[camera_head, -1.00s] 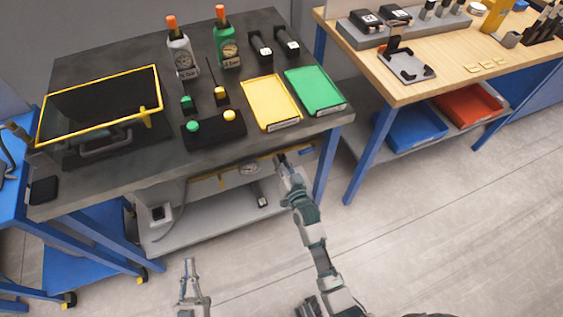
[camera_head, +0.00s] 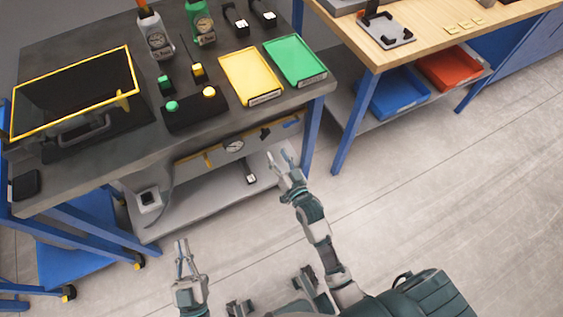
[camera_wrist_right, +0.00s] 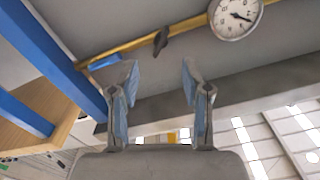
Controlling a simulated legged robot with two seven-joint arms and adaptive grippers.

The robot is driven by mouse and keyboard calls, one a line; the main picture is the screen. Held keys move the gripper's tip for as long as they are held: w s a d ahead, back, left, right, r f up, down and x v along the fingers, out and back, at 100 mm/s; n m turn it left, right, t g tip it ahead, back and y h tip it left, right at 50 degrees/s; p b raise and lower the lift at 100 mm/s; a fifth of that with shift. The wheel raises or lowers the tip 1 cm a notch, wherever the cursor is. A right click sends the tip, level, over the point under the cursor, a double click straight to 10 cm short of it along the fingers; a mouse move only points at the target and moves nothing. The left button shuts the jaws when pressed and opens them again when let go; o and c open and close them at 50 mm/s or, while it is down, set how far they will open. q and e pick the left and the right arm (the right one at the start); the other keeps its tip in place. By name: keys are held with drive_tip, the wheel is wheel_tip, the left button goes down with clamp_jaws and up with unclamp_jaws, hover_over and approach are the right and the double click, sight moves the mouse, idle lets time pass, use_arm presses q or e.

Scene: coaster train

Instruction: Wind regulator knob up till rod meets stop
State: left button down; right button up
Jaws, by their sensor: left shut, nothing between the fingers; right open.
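A yellow pipe (camera_wrist_right: 135,48) runs under the front of the grey bench, with a round white-faced gauge (camera_head: 233,146) and a small black lever-like fitting (camera_head: 265,134). In the right wrist view the gauge (camera_wrist_right: 236,16) and fitting (camera_wrist_right: 161,41) are above the fingers, and the pipe ends in blue. I cannot tell which part is the regulator knob, and I cannot make out a rod or stop. My right gripper (camera_head: 283,158) is open and empty, just in front of the pipe and apart from it. My left gripper (camera_head: 182,246) is shut and empty, low in front of the bench.
The bench top (camera_head: 130,165) holds a yellow-framed panel (camera_head: 75,95), a button box (camera_head: 195,112), and yellow (camera_head: 251,77) and green (camera_head: 296,61) trays. A lower shelf (camera_head: 205,200) and a blue bench leg (camera_head: 308,140) bound the space by my right gripper.

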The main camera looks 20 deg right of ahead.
drive_tip(key=shift+s, duration=1.55)
use_arm(q)
drive_tip(key=shift+w, duration=0.1)
